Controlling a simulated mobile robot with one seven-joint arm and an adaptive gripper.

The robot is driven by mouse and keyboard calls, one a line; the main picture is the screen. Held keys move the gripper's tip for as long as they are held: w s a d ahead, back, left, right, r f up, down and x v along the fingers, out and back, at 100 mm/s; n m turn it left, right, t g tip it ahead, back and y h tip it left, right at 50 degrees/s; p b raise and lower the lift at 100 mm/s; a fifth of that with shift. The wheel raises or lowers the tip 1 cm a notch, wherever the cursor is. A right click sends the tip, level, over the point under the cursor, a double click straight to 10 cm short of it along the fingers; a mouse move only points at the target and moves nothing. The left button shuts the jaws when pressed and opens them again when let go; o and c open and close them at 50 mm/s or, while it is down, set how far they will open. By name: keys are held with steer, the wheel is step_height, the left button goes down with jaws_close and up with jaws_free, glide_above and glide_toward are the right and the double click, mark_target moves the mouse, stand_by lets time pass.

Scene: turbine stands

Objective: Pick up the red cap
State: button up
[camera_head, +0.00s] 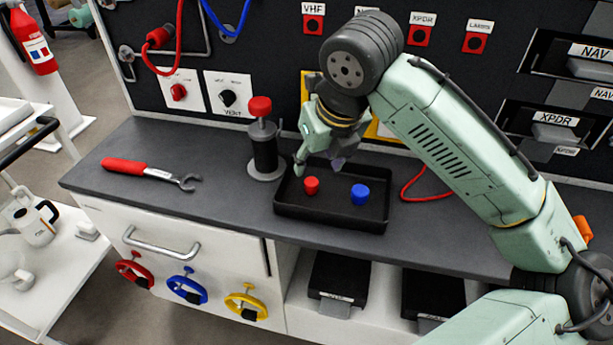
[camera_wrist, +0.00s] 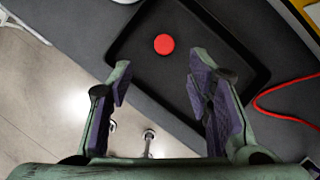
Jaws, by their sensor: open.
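The red cap (camera_head: 311,185) stands in the left part of the black tray (camera_head: 333,217) on the grey worktop. In the wrist view the red cap (camera_wrist: 164,44) is a round red disc lying ahead of the fingertips, roughly midway between their lines. My gripper (camera_head: 318,166) is above the tray, over and slightly behind the red cap. Its fingers are spread apart with nothing between them; the wrist view also shows my gripper (camera_wrist: 160,72) open and clear of the cap.
A blue cap (camera_head: 360,194) stands in the tray to the right of the red one. A dark cylinder with a red top (camera_head: 262,145) stands close left of the tray. A red-handled wrench (camera_head: 150,171) lies farther left. A red cable (camera_head: 425,190) lies right of the tray.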

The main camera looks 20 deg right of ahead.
mark_target(310, 179)
steer(key=x, duration=0.3)
steer(key=shift+f, duration=0.3)
steer(key=x, duration=0.3)
steer(key=p+x, duration=0.1)
steer(key=x, duration=0.1)
steer(key=shift+w+d+f, duration=0.2)
steer(key=shift+w+d, duration=0.1)
steer(key=shift+w, duration=0.05)
steer(key=c, duration=0.9)
steer(key=shift+r, duration=0.1)
steer(key=shift+r, duration=0.45)
step_height(310, 179, up, 2)
steer(key=shift+r+b, duration=0.1)
steer(key=shift+b, duration=0.2)
steer(key=s+a+r+b, duration=0.1)
steer(key=s+a+b, duration=0.1)
steer(key=s+a, duration=0.9)
steer(key=shift+s+r, duration=0.3)
steer(key=shift+r, duration=0.1)
